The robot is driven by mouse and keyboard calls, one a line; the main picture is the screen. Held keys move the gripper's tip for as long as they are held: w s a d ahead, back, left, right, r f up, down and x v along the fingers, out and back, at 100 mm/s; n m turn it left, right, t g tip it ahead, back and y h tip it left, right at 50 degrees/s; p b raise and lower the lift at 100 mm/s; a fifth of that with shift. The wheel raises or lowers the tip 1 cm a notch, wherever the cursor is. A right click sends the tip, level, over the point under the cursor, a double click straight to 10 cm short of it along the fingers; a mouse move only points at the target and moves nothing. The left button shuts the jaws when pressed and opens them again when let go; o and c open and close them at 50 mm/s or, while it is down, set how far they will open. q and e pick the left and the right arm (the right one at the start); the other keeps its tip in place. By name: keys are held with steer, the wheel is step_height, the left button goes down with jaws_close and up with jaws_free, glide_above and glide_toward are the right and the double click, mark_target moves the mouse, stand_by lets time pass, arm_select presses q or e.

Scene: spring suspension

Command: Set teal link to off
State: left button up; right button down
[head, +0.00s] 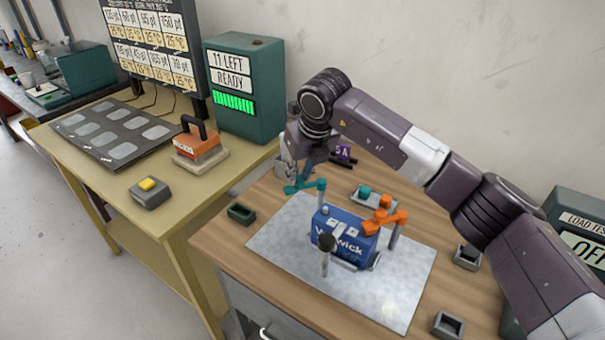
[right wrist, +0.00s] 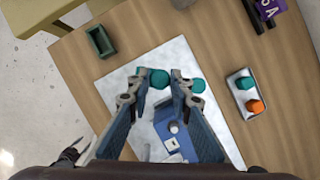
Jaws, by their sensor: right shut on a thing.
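The teal link (head: 309,185) is a flat arm with rounded ends, set on a grey post at the back left of the blue Varwick block (head: 345,238). My right gripper (head: 296,178) reaches down from above and is shut on the link's left end. In the right wrist view its fingers (right wrist: 162,84) close around one teal round end, and the teal link's other end (right wrist: 198,86) shows just right of the fingers. An orange link (head: 385,222) stands on a post at the block's right.
A grey metal plate (head: 290,250) lies under the block. A green tray (head: 241,213), a tray with teal and orange pieces (head: 362,196) and grey boxes (head: 448,324) stand around it. A dark-knobbed post (head: 326,250) stands in front. A side table (head: 120,190) is at left.

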steer(key=c, duration=1.7)
jaws_free()
steer(key=shift+c, duration=0.2)
steer(key=shift+r, duration=0.1)
steer(key=v, duration=1.1)
steer(key=shift+r, duration=0.4)
steer(key=shift+s, duration=0.15)
